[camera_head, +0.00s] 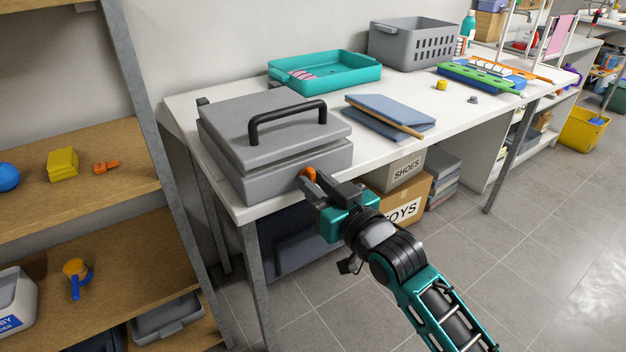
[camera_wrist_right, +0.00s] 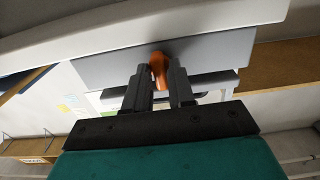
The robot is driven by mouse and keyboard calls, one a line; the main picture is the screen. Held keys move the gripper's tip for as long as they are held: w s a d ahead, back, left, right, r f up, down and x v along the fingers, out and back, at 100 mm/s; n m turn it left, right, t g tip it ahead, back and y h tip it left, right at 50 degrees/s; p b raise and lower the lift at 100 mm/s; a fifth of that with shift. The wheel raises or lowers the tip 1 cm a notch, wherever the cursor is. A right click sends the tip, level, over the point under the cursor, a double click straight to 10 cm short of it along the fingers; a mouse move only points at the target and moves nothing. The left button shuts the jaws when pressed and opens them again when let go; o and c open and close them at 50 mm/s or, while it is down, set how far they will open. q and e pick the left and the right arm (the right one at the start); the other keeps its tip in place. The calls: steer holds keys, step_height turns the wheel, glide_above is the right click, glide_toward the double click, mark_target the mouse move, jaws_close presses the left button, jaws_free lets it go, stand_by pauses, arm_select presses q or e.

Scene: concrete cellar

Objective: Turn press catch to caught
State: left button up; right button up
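The grey press (camera_head: 275,140), a box with a lid and a black bar handle (camera_head: 288,119), sits at the near left end of the white table. Its lid lies down over the base, with a dark seam between. The orange press catch (camera_head: 309,175) is on the front face, partly hidden by my gripper. My right gripper (camera_head: 309,184) reaches it from the front. In the right wrist view the catch (camera_wrist_right: 158,68) stands between the two fingertips (camera_wrist_right: 161,85), which fit closely on both sides of it. My left gripper is not in view.
Behind the press are a teal tray (camera_head: 345,75), a grey basket (camera_head: 408,45) and blue folders (camera_head: 390,115) on the white table (camera_head: 365,155). Boxes (camera_head: 405,195) stand below. A wooden shelf (camera_head: 110,200) is at left.

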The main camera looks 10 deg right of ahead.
jaws_close()
